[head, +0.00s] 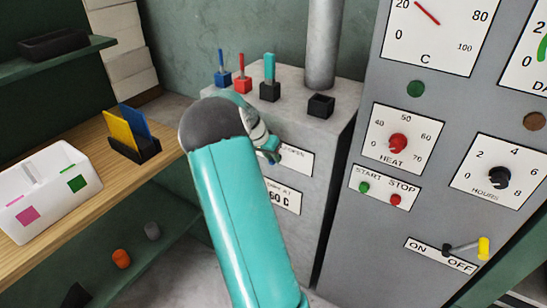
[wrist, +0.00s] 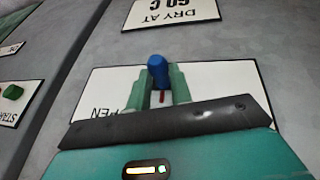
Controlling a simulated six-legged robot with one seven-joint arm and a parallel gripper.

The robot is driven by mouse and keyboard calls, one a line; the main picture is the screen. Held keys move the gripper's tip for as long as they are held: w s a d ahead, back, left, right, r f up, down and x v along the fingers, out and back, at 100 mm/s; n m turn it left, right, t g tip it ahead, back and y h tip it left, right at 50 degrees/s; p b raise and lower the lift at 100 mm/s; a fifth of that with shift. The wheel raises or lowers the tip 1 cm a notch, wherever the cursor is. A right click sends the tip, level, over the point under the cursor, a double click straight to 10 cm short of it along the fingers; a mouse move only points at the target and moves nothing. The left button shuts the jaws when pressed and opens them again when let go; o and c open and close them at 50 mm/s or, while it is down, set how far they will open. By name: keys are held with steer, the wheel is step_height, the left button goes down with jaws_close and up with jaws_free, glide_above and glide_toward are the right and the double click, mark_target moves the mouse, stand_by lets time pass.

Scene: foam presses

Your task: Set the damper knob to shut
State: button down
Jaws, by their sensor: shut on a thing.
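The damper knob (wrist: 158,62) has a rounded blue end and stands out from a white label plate (wrist: 105,82) in the wrist view. My gripper (wrist: 160,76) is shut on the knob, one teal finger on each side. A small red mark shows below the knob, between the fingers. Part of the word OPEN shows upside down at the plate's left; the rest is hidden by my gripper. In the head view my gripper (head: 270,156) is at the plate (head: 299,160) on the grey cabinet's front; my arm hides the knob and the plate's left part.
A "60 C" label (head: 286,199) is below the plate. Blue, red and teal levers (head: 270,68) stand on the cabinet top (head: 290,86) by a metal pipe (head: 323,45). A grey panel (head: 355,235) with dials and switches is right. A wooden shelf (head: 88,146) is left.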

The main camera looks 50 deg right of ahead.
steer(key=w, duration=0.5)
steer(key=shift+w+a+r, duration=0.1)
steer(key=shift+w+a, duration=0.2)
steer(key=shift+w, duration=0.05)
steer(key=c, duration=1.3)
jaws_free()
steer(key=shift+w, duration=0.15)
steer(key=shift+o, duration=0.2)
steer(key=v, duration=1.3)
steer(key=shift+a+r, duration=0.15)
steer(key=shift+r, duration=0.2)
